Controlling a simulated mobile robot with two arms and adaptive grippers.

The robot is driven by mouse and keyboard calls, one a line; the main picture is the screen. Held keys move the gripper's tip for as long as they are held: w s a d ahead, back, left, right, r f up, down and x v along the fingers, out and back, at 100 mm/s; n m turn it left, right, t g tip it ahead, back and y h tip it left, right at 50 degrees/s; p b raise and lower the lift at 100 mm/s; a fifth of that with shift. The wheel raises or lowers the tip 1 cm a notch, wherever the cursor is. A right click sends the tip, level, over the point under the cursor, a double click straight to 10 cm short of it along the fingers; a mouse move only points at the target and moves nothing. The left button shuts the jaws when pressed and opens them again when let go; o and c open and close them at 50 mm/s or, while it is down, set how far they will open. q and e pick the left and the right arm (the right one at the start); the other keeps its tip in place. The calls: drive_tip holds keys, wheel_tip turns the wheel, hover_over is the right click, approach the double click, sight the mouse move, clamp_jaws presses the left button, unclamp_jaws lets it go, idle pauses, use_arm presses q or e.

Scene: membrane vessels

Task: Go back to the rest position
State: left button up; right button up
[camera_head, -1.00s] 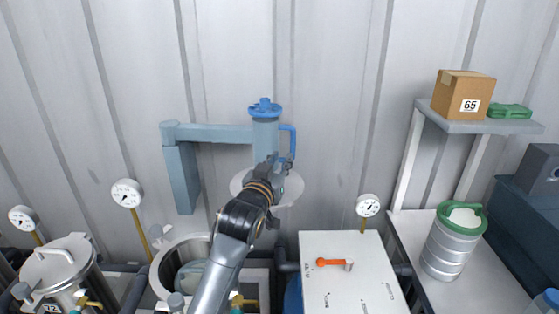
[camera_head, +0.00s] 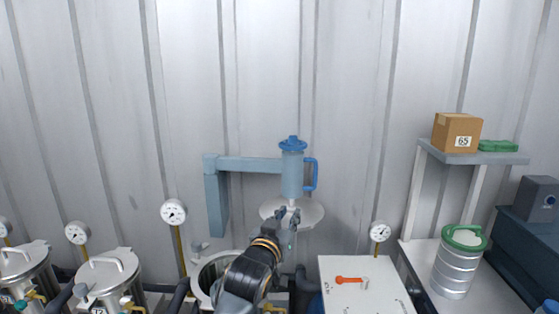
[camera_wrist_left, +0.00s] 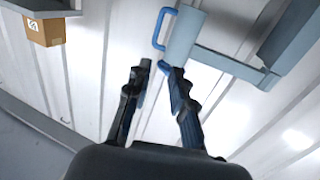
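My left gripper (camera_head: 289,215) is in the middle of the head view, just below a blue-grey cylinder (camera_head: 292,177) with a blue handle (camera_head: 311,174) and a blue top knob (camera_head: 292,143). In the left wrist view the gripper (camera_wrist_left: 155,68) has its two dark fingers apart, with nothing between them. The cylinder (camera_wrist_left: 183,36) and its handle (camera_wrist_left: 162,27) lie beyond the fingertips in that view and appear clear of them. My right gripper is not in view.
A bracket (camera_head: 245,164) holds the cylinder above a pale round disc (camera_head: 308,214). An open vessel (camera_head: 203,272) and lidded vessels (camera_head: 108,270) stand at left. A white box (camera_head: 378,278), steel canister (camera_head: 454,269) and shelf (camera_head: 470,157) with a carton (camera_head: 457,132) are at right.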

use_arm(q)
drive_tip(key=s+a+f+n+g+y, duration=0.1)
drive_tip(key=s+a+f+g, duration=0.1)
drive_tip(key=s+a+f, duration=0.35)
drive_tip(key=s+a+f+g+y, duration=0.1)
drive_tip(key=s+a+f+g, duration=0.15)
drive_tip(key=s+f, duration=0.6)
drive_tip(key=s+a+f+n+g+y, duration=0.1)
drive_tip(key=s+a+f+g+y, duration=0.3)
drive_tip(key=f, duration=0.7)
drive_tip(key=s+a+f+g, duration=0.2)
drive_tip(key=s+a, duration=0.2)
drive_tip(key=s, duration=0.4)
drive_tip(key=s+a+f+g, duration=0.1)
drive_tip(key=s+a+f, duration=0.15)
drive_tip(key=s, duration=0.65)
drive_tip(key=s+a+f+g, duration=0.2)
drive_tip(key=s+a, duration=0.2)
drive_tip(key=s, duration=0.4)
wheel_tip(320, 180, down, 25)
drive_tip(key=s+a+f+g, duration=0.2)
drive_tip(key=s+f, duration=1.5)
drive_tip(key=s, duration=0.1)
drive_tip(key=shift+a+f+m, duration=0.2)
drive_tip(key=shift+a+m, duration=0.1)
drive_tip(key=shift+a, duration=0.05)
